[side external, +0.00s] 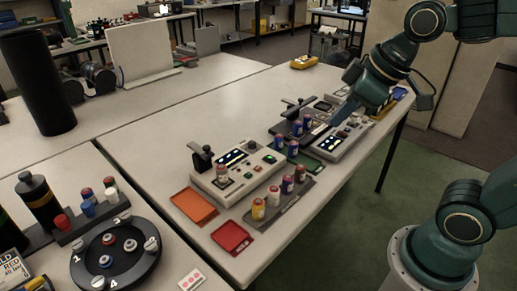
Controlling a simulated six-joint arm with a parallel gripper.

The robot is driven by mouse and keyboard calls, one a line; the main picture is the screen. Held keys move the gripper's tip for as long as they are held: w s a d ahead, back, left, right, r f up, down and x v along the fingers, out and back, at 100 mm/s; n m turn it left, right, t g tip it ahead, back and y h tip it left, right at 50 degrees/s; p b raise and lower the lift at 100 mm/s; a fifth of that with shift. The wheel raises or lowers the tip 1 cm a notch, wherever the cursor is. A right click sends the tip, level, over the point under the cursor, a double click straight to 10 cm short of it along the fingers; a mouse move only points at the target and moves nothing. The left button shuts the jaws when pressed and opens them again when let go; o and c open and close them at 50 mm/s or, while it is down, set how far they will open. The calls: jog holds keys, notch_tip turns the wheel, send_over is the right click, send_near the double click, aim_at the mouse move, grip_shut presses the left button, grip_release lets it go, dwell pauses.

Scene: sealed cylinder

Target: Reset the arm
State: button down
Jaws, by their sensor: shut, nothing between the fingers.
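My arm reaches in from the right, and my gripper (342,116) points down over the right part of the table, above the farther control box. It is small and dark here, with its fingers together and nothing seen between them. The nearer control box (240,168) is beige with a lit display, buttons and a black clamp at its left.
Several capped vials stand on a grey rack (292,202) in front. An orange tray (194,206) and a red tray (231,237) lie at the near edge. A black numbered turntable (117,262) is lower left. The table's middle-left surface (180,125) is clear.

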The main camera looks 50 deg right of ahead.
jog(key=s+d+f+m, duration=0.1)
jog(key=s+m, duration=0.3)
jog(key=s, duration=0.3)
jog(key=shift+s+h, duration=0.3)
